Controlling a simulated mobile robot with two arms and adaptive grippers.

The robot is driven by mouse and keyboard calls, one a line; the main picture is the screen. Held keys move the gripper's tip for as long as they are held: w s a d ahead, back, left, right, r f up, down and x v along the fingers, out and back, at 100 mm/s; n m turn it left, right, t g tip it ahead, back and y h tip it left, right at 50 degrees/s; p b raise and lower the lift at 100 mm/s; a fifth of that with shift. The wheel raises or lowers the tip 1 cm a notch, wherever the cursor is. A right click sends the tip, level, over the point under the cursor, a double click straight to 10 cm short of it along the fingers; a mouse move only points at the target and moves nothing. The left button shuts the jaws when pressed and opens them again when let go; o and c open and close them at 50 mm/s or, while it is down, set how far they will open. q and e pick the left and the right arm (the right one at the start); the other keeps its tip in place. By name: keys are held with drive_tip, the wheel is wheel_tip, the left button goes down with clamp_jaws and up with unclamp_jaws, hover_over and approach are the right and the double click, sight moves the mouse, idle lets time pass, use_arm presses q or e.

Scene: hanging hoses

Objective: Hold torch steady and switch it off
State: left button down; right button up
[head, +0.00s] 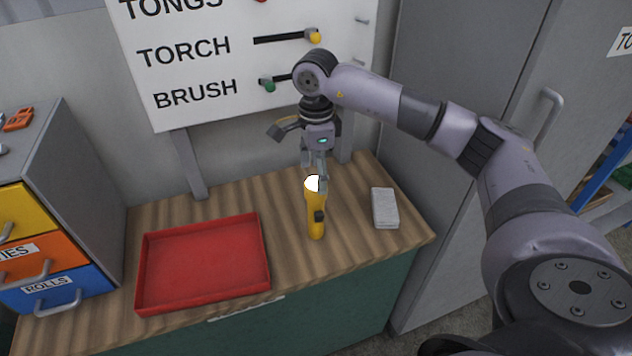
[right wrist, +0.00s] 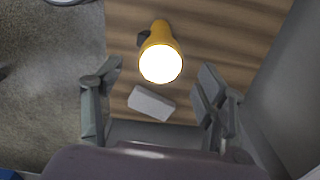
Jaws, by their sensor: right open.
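A yellow torch (head: 316,212) stands upright on the wooden bench top, its lens end up and glowing white. In the right wrist view the lit torch (right wrist: 161,55) is seen from above, beyond and between the open fingers. My right gripper (head: 316,178) points down at the torch's top in the head view; its fingers (right wrist: 158,95) are apart and hold nothing. I cannot tell whether a finger touches the torch. My left gripper is not in view.
A red tray (head: 203,308) lies left of the torch on the bench (head: 290,272). A pale grey block (head: 385,208) lies to the right. A labelled board (head: 200,95) stands behind, a drawer unit (head: 80,175) at left, a grey cabinet (head: 470,60) at right.

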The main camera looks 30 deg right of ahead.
sight(316, 183)
drive_tip(key=shift+f+p, duration=0.45)
drive_tip(key=shift+f, duration=2.1)
drive_tip(key=shift+c, duration=0.3)
drive_tip(key=c, duration=1.3)
